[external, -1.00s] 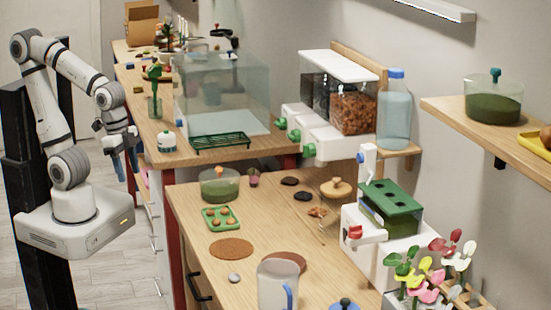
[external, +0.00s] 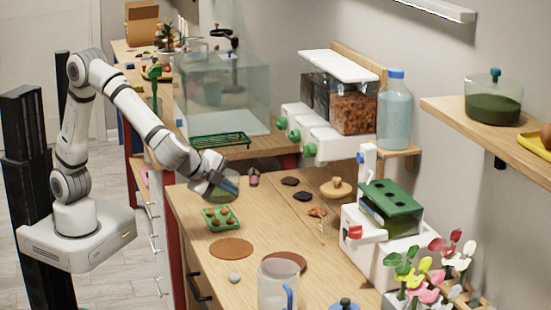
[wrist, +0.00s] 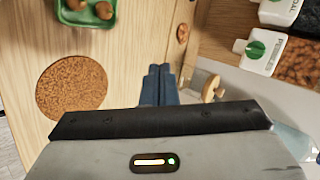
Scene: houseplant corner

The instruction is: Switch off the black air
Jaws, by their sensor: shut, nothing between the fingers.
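I cannot pick out a black air device with a switch for certain. A dark object (external: 225,31) stands far back behind the glass tank, too small to identify.
A green tray (external: 220,218) with brown round things and a cork mat (external: 231,248) lie near my gripper. A clear pitcher (external: 278,287) stands at the front. White dispensers with green knobs (external: 309,150) and a blue-capped bottle (external: 395,115) stand behind.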

